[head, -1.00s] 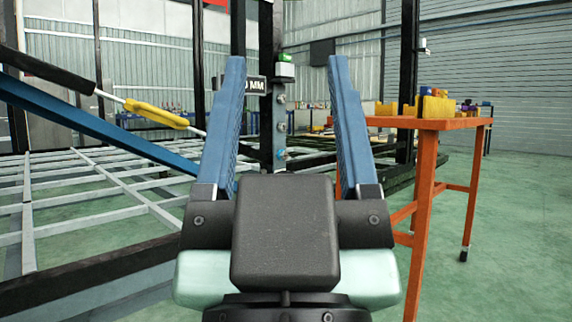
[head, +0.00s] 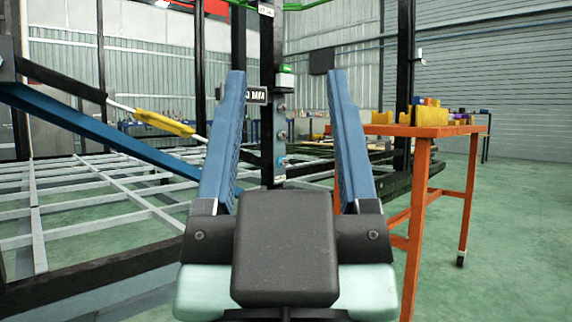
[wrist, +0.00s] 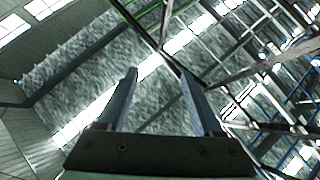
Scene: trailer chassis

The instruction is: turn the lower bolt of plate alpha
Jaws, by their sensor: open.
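My gripper (head: 287,78) is in the middle of the head view, its two blue fingers spread wide with nothing between them. A black upright post (head: 267,60) stands beyond it, seen between the fingers. Small bolts show in a vertical row on the post: an upper one (head: 281,107), a middle one (head: 282,134) and a lower one (head: 281,161) with a bluish tint. In the wrist view my gripper (wrist: 158,74) is open, facing the roof and frame bars; no bolt shows there.
An orange table (head: 420,131) with yellow blocks (head: 430,115) stands close on the right. A grey grid frame (head: 90,195) fills the left. A blue beam (head: 80,125) and a yellow-sleeved strut (head: 163,122) slope across it. Green floor (head: 510,240) is free at the right.

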